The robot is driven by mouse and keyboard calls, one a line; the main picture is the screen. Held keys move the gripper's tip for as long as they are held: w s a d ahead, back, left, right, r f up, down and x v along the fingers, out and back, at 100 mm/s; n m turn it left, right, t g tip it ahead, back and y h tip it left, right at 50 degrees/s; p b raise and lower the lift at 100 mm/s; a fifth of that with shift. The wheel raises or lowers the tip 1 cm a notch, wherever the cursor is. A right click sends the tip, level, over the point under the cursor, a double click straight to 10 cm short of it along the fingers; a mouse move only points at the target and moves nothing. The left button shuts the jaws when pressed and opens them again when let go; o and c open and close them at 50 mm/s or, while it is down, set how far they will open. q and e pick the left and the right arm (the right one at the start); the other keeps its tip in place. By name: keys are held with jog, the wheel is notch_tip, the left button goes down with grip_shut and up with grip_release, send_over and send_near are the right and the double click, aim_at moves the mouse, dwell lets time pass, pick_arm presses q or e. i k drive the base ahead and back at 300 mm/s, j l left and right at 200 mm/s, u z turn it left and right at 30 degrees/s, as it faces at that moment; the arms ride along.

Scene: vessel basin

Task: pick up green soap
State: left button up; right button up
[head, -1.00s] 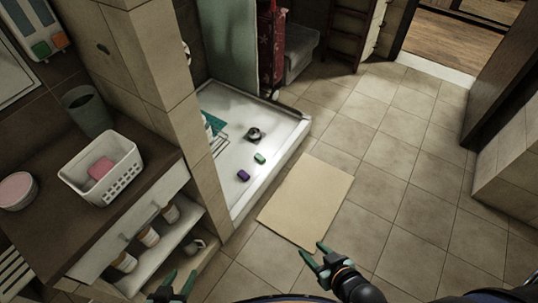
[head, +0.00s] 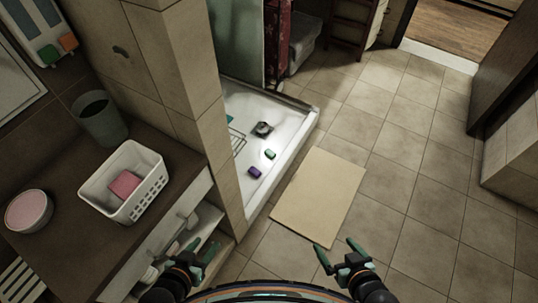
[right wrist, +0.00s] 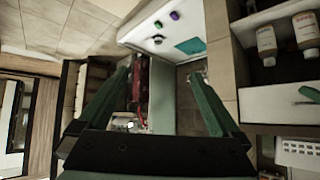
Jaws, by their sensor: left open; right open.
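The small green soap (head: 270,154) lies on the white shower tray (head: 289,143), between the dark drain and a purple soap (head: 255,172). It also shows small near the top of the right wrist view (right wrist: 158,24), beside the purple one. My left gripper (head: 197,253) is open and empty in front of the shelf unit, well short of the soap. My right gripper (head: 337,248) is open and empty over the floor near the mat's front edge, also well away from the soap. Its two fingers show spread in the right wrist view.
A tiled wall end (head: 205,100) stands between the counter and the shower tray. The counter (head: 80,225) at left holds a white basket (head: 157,190) with a pink item, a grey cup (head: 100,118) and a round tub (head: 29,210). A beige mat (head: 318,198) and open tiles lie right of the tray.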

aim_at(268, 152)
jog(key=i+l, duration=0.65)
jog(key=i+l+u, duration=0.1)
jog(key=i+l, duration=0.5)
jog(key=l, duration=0.15)
jog(key=i+l, duration=0.6)
jog(key=l, duration=0.2)
jog(key=i+u, duration=0.1)
jog(key=u, duration=1.35)
